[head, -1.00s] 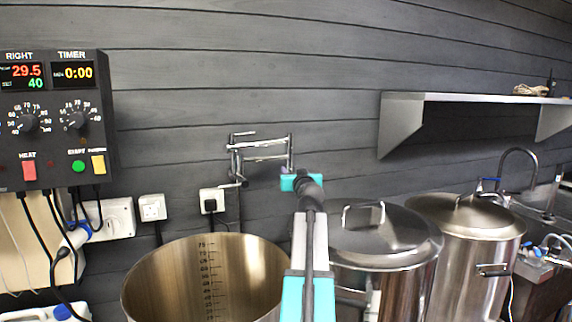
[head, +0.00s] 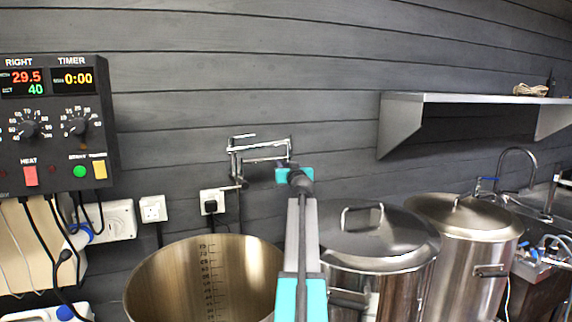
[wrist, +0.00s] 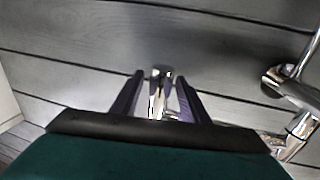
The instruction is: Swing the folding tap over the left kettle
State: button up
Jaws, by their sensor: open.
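The folding tap (head: 262,157) is a chrome jointed pipe on the dark wall, its arms doubled back close to the wall. Its lower end (head: 236,186) points left, above the far side of the open kettle. That kettle (head: 147,290) is the leftmost one in view, steel, lidless, with volume marks inside. My gripper (head: 284,173) is at the right end of the tap; its fingers are mostly hidden in the head view. In the wrist view my gripper (wrist: 160,76) is open, with a chrome pipe part (wrist: 157,95) between its two dark fingers. Contact cannot be told.
A lidded kettle (head: 375,240) stands right of my arm, and another lidded kettle (head: 465,225) beyond it. A control box (head: 55,125) and sockets (head: 153,208) are on the wall at left. A steel shelf (head: 470,98) juts out at right. More chrome pipework (wrist: 290,90) is at right in the wrist view.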

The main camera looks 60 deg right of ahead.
jog(key=shift+x, duration=1.15)
grip_shut()
